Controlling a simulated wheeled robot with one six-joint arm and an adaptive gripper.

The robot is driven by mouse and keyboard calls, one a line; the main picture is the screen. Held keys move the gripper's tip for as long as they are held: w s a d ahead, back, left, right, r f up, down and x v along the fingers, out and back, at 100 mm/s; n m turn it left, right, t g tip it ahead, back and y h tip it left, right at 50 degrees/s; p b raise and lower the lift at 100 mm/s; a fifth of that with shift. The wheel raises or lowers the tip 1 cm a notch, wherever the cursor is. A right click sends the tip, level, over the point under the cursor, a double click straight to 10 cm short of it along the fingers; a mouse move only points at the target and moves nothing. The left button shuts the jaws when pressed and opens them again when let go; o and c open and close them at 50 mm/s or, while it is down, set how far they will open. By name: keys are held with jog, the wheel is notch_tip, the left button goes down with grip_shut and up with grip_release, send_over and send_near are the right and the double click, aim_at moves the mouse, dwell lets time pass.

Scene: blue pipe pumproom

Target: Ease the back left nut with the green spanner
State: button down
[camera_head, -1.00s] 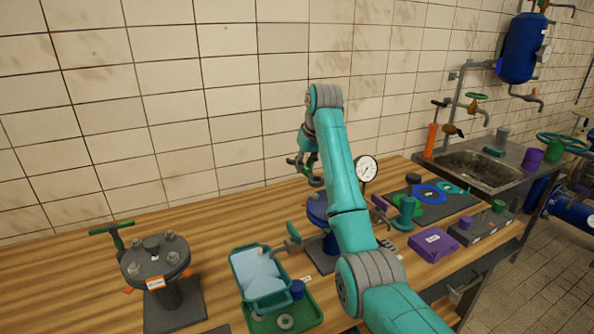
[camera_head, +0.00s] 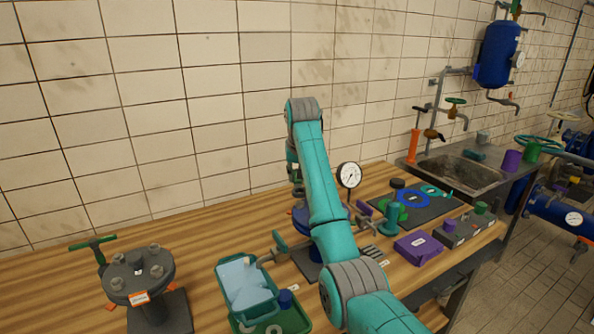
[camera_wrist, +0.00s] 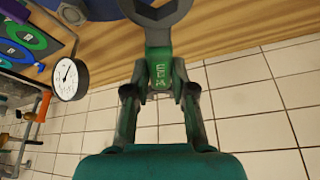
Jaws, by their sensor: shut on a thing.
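My gripper (camera_wrist: 160,100) is shut on the green spanner (camera_wrist: 161,70), whose dark grey head (camera_wrist: 160,18) points up in the wrist view. In the head view my gripper (camera_head: 295,180) is mostly hidden by my arm, just above a blue flanged stand (camera_head: 301,217). A bit of blue (camera_wrist: 95,8) shows beside the spanner head in the wrist view. The blue stand's nuts are hidden, and I cannot tell whether the spanner touches one. A grey flange (camera_head: 140,277) at the left carries several nuts, one at its back left (camera_head: 117,258).
A pressure gauge (camera_head: 349,175) stands close to the right of my gripper. A teal tray (camera_head: 246,284), a purple box (camera_head: 418,247) and a dark mat (camera_head: 436,209) with rings are on the wooden bench. The tiled wall is close behind.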

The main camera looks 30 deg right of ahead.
jog(key=shift+f, duration=0.8)
jog(key=shift+f, duration=1.1)
jog(key=a+n, duration=0.1)
jog(key=a+n+y, duration=0.1)
jog(key=n, duration=0.1)
jog(key=n+y, duration=0.1)
jog(key=shift+w+a+n, duration=0.25)
jog(key=shift+a+n, duration=0.15)
jog(key=shift+r, duration=0.35)
jog(key=shift+r, duration=1.65)
